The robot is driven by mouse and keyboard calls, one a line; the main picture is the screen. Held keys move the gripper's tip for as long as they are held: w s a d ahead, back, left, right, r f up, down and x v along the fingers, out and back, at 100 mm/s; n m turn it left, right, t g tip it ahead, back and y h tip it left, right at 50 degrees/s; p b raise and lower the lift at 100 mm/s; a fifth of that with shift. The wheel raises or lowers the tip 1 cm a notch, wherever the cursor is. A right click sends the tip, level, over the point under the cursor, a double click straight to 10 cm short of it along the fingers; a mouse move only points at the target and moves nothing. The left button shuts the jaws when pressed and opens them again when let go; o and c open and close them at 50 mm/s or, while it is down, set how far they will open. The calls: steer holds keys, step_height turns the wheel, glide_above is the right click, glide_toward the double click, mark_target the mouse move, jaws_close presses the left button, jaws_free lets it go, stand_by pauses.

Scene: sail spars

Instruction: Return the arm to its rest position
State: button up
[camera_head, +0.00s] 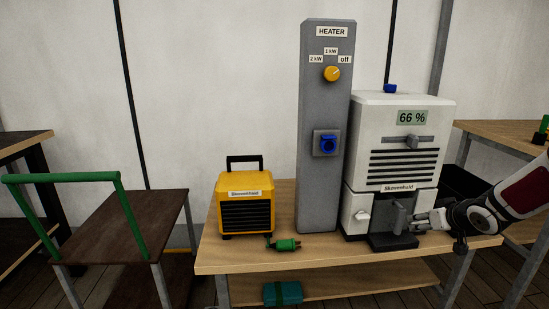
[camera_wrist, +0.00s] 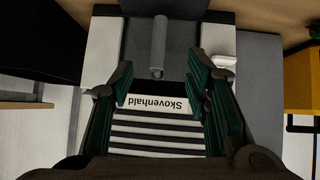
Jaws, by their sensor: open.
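My gripper (camera_head: 420,222) is at the right front of the table, beside the lower part of a white machine (camera_head: 404,125) labelled "Skovenhald". In the wrist view its green-padded fingers (camera_wrist: 160,85) are spread apart with nothing between the pads. A grey upright handle (camera_head: 399,216) on the machine's dark lower drawer (camera_head: 393,241) stands just left of the fingertips. In the wrist view, which is upside down, the handle (camera_wrist: 158,45) lies ahead of the gap between the fingers; I cannot tell whether they touch it. My arm reaches in from the right edge.
A grey heater post (camera_head: 322,190) with a yellow knob turned towards "off" and a blue socket stands left of the machine. A yellow heater (camera_head: 245,205) and green plug (camera_head: 285,244) are further left. A green-railed cart (camera_head: 130,240) stands far left. A black bin (camera_head: 462,184) is behind my arm.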

steer(key=s+a+r+g+h, duration=0.1)
steer(key=s+a+r+g, duration=0.1)
steer(key=s+a+r, duration=0.3)
steer(key=s+a+r+m+g+h, duration=0.1)
steer(key=s+a+r+g+h, duration=0.15)
steer(key=s, duration=0.45)
steer(key=s+a+r+g+h, duration=0.1)
steer(key=s+a+r, duration=0.3)
steer(key=s, duration=0.3)
steer(key=s+a+g+y, duration=0.25)
steer(key=s+a, duration=0.55)
steer(key=s, duration=0.5)
steer(key=s+a+g+y, duration=0.1)
steer(key=s+a+y, duration=0.2)
steer(key=s+a, duration=0.7)
steer(key=s+d+r+t+p, duration=0.1)
steer(key=r+p, duration=1)
steer(key=r, duration=0.1)
steer(key=s+d+r+t+p, duration=0.1)
steer(key=d+r+t+p, duration=0.1)
steer(key=r+p, duration=0.9)
steer(key=shift+d+r, duration=0.15)
steer(key=shift+r, duration=0.35)
